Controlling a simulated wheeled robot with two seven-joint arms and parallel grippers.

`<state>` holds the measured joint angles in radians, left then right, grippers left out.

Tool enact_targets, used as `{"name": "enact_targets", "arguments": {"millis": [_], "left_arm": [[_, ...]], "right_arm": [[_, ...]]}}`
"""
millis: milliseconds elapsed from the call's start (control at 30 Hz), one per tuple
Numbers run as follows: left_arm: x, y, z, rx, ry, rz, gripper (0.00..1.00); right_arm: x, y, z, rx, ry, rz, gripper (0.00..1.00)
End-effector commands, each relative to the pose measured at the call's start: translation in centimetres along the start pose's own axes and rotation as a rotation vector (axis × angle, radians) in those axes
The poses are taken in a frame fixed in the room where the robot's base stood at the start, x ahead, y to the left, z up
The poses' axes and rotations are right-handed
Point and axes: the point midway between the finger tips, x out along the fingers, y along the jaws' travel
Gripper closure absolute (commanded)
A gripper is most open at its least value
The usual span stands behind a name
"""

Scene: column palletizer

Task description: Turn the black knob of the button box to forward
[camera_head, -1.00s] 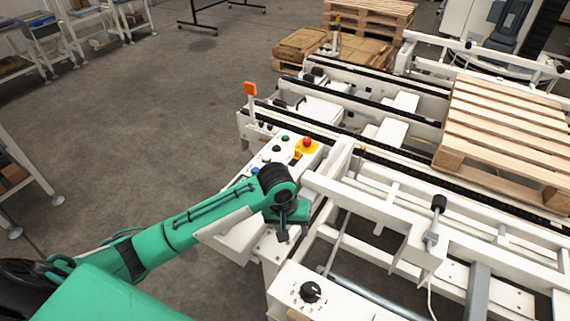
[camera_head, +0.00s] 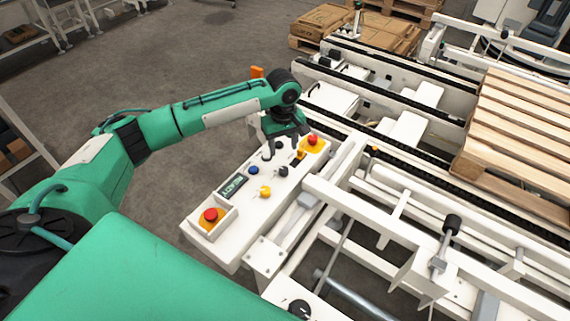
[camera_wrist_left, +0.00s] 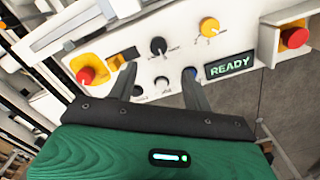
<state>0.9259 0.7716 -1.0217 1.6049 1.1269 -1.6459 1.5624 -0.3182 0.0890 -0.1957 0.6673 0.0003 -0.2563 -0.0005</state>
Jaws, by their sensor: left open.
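The white button box (camera_head: 222,232) carries a black knob (camera_head: 283,171), which also shows in the left wrist view (camera_wrist_left: 158,46). The knob's pointer direction is too small to tell. My left gripper (camera_head: 286,146) is over the far part of the box, with its fingers pointing down at the panel. In the left wrist view the gripper (camera_wrist_left: 160,68) is open and empty. Its two fingers are spread, and the black knob appears beyond their tips, roughly between them. I cannot tell the exact height above the panel. My right gripper is out of view.
Near the black knob are a yellow knob (camera_head: 265,191), a blue button (camera_head: 253,170) and a READY display (camera_head: 233,186). Red emergency stops sit at the far end (camera_head: 312,140) and near end (camera_head: 211,215). White conveyor frames and a wooden pallet (camera_head: 520,120) are at right.

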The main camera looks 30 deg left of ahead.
Motion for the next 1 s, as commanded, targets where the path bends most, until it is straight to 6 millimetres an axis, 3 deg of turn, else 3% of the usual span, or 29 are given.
{"name": "enact_targets", "arguments": {"millis": [133, 400, 500, 900, 1000], "left_arm": [[3.3, -0.1, 0.1, 0.0, -0.001, -0.003, 0.5], [8.2, 0.0, 0.1, 0.002, -0.001, -0.001, 0.5], [9.3, 0.0, 0.1, 0.002, 0.0, -0.001, 0.5], [10.1, 0.0, 0.1, 0.002, 0.001, 0.0, 0.5], [10.1, 0.0, 0.1, 0.002, 0.001, 0.0, 0.68]], "right_arm": [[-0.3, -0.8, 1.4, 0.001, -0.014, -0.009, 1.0], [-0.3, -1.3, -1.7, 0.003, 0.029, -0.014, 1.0], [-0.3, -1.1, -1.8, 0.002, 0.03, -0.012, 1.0], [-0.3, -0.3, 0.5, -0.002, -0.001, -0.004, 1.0], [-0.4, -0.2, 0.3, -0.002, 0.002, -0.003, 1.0]]}}
